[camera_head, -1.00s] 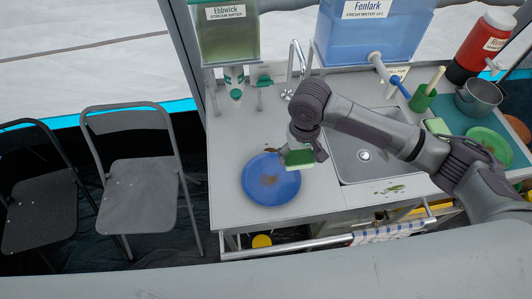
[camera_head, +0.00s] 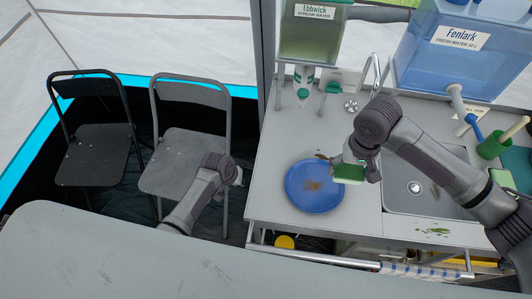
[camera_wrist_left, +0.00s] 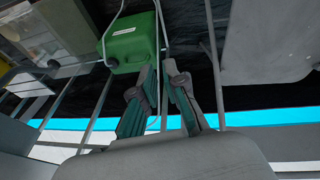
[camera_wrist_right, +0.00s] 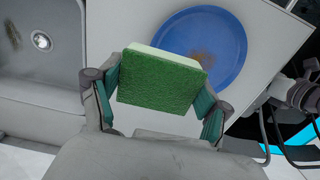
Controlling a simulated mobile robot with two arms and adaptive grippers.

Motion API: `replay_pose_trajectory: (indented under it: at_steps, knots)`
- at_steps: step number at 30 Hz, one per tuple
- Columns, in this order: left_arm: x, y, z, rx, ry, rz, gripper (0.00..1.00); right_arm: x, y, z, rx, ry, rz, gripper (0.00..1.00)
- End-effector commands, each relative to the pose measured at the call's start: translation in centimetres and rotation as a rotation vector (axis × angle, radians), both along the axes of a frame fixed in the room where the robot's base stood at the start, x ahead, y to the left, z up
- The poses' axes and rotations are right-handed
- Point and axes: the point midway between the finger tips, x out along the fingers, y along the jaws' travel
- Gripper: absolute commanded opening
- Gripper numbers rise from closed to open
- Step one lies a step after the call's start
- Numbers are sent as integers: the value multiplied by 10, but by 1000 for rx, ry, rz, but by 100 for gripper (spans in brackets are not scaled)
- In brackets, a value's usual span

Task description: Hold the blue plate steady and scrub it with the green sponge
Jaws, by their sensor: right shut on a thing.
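The blue plate (camera_head: 308,193) lies on the counter left of the sink, with a brown stain in its middle. It also shows in the right wrist view (camera_wrist_right: 226,45). My right gripper (camera_head: 358,160) is shut on the green sponge (camera_head: 349,174), green side out with a pale layer behind. The sponge is at the plate's right edge; in the right wrist view (camera_wrist_right: 162,82) it overlaps the plate's near edge, and contact is unclear. My left gripper (camera_wrist_left: 160,67) is in front of the chairs, left of the counter and away from the plate. Its fingers look close together, with nothing visibly held.
The sink (camera_head: 425,190) is right of the plate, with a faucet (camera_head: 368,80) behind it. Two folding chairs (camera_head: 185,160) stand left of the counter. A green canister (camera_wrist_left: 130,42) shows in the left wrist view. A towel (camera_head: 420,271) hangs on the front rail.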

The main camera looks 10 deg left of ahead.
Motion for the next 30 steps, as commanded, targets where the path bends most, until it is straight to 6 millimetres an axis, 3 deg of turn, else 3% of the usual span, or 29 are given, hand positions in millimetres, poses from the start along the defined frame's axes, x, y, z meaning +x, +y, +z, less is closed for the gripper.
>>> replay_pose_trajectory:
  at_steps: [1, 3, 7, 9, 12, 18, 21, 26, 30]
  knots:
    - [22, -5, 29, -18, -21, 7, 11, 0, 0, 0, 0, 0, 0, 49]
    - [42, -11, 64, -42, -35, 15, 11, 0, 0, 0, 0, 0, 0, 49]
    - [72, -23, 136, -85, -59, 20, 11, 0, 0, 0, 0, 0, 0, 49]
    - [75, -34, 173, -122, -51, 14, 11, 0, 0, 0, 0, 0, 0, 49]
    - [45, -62, 202, -208, 38, -12, 11, 0, 0, 0, 0, 0, 0, 49]
    - [-6, -94, 234, -298, 177, -72, 11, 0, 0, 0, 0, 0, 0, 49]
    - [-18, -99, 240, -312, 208, -90, 11, 0, 0, 0, 0, 0, 0, 49]
    - [-23, -106, 233, -318, 224, -95, 11, 0, 0, 0, 0, 0, 0, 49]
    - [-23, -115, 213, -316, 227, -95, 11, 0, 0, 0, 0, 0, 0, 49]
